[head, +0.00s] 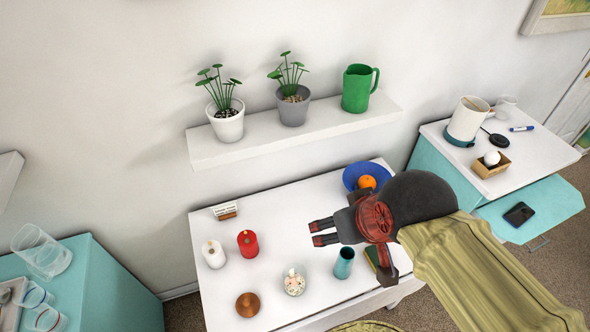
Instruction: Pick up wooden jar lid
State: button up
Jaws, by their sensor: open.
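A brown, round, wooden-looking lid (247,305) lies on the white table (283,207) near its front left part. It looks like the wooden jar lid. My gripper (314,233) is above the table, to the right of and farther back than the lid. Its two fingers are apart, point left, and hold nothing. The lid is fully in view and the gripper is clear of it.
A teal cup (344,263) is below my gripper in the picture. A blue bowl (352,174) holds an orange. A shelf (290,125) hangs above.

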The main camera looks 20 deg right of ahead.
aim_at(248, 304)
jog(key=u, duration=1.15)
jog(key=i+j, duration=0.05)
